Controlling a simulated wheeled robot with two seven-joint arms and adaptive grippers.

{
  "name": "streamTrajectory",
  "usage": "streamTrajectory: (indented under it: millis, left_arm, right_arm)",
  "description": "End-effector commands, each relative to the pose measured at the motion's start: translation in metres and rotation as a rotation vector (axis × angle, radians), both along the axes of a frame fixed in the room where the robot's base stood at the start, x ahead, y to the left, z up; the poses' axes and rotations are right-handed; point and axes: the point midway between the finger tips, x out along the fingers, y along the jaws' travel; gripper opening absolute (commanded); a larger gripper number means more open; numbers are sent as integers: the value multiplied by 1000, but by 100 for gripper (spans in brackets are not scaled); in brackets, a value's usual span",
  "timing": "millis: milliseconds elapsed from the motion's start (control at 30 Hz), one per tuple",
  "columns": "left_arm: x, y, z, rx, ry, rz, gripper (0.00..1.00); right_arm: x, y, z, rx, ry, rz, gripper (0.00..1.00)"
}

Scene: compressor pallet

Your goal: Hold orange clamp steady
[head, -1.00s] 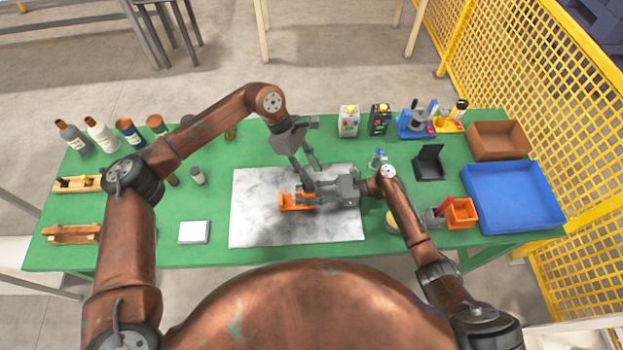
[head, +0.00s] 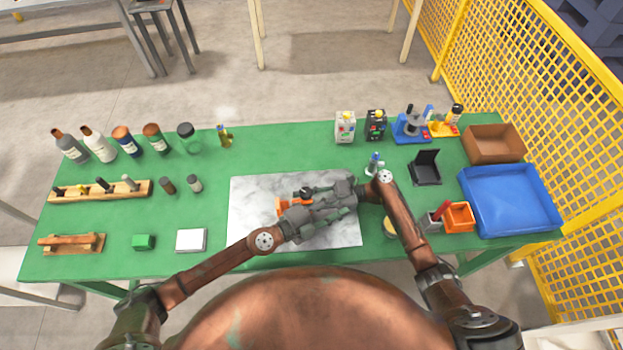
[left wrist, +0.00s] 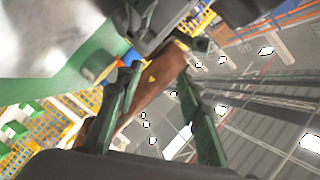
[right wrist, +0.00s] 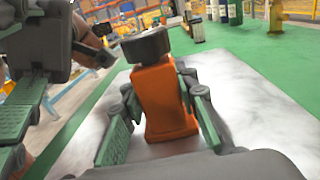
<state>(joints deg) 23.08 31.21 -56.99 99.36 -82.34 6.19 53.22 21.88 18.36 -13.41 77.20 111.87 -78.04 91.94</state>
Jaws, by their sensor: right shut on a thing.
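The orange clamp (head: 281,207) is over the marble-look board, partly hidden by my grippers in the head view. In the right wrist view the orange clamp (right wrist: 163,100) stands upright between the fingers, with a dark round piece (right wrist: 147,45) on top. My right gripper (right wrist: 160,115) is shut on it. My left gripper (head: 345,218) is in front of the right one and points right, past the clamp. In the left wrist view my left gripper's fingers (left wrist: 160,115) are apart, with nothing held between them.
The white board (head: 250,225) lies on the green table (head: 200,222). Bottles (head: 125,140) and wooden racks (head: 75,243) stand left. A blue tray (head: 510,200), a brown box (head: 493,143) and an orange bin (head: 459,216) are right. My two arms are very close together over the board.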

Motion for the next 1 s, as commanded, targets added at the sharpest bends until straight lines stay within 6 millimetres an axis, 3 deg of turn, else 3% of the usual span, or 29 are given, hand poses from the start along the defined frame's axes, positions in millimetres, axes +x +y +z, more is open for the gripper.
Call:
streamTrajectory:
  millis: [300,433,533,733,1000]
  left_arm:
    - [-9,74,-3,-539,509,468,34]
    - [-14,103,-3,-722,627,583,34]
    - [-7,118,-6,-822,667,658,34]
    - [3,127,-7,-891,688,706,34]
    - [45,106,-6,-889,686,703,34]
  right_arm:
    - [-1,0,0,-1,1,1,0]
    - [-1,0,0,0,1,1,0]
    - [-1,0,0,0,1,1,0]
    - [0,0,0,0,0,1,0]
    - [0,0,0,0,0,0,0]
